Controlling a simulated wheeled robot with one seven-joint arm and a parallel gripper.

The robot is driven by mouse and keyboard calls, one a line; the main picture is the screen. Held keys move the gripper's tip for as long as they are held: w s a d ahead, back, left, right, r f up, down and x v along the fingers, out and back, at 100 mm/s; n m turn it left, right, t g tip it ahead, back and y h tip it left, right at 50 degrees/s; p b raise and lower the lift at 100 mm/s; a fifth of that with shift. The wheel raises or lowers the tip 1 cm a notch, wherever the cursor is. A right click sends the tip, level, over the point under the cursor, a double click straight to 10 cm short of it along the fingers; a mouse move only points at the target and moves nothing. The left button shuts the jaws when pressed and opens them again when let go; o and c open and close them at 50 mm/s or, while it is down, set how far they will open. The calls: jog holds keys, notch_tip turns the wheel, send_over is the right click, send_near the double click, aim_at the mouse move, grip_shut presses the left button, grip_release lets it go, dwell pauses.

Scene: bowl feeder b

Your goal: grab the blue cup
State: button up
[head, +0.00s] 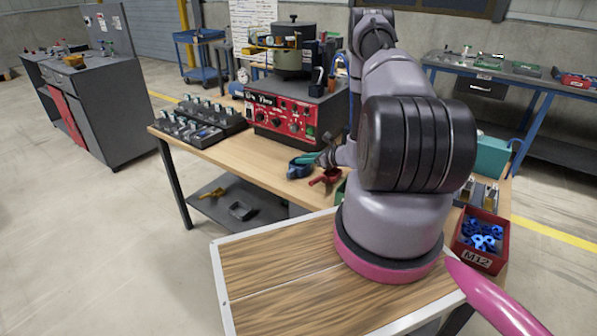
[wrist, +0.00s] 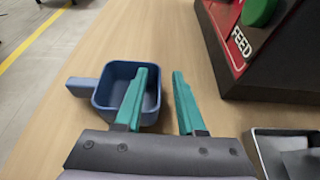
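The blue cup (wrist: 112,84), a squarish scoop with a side handle, stands on the wooden bench in the wrist view, its handle pointing left. It also shows in the head view (head: 297,170), partly hidden by my gripper (head: 306,158). In the wrist view my gripper (wrist: 160,73) is open, with teal fingers spread apart. The left finger overlaps the inside of the cup and the right finger is outside it, so the cup's right wall lies between them in the picture. Finger height relative to the rim is hard to tell. Nothing is held.
A red scoop (head: 326,177) lies just right of the blue cup. The red-fronted control box (head: 290,116) stands behind, and its dark side (wrist: 270,60) is right of my gripper. A grey tray (wrist: 262,150) is at lower right. Bench left of the cup is clear.

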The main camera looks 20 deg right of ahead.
grip_shut()
dwell(1.4)
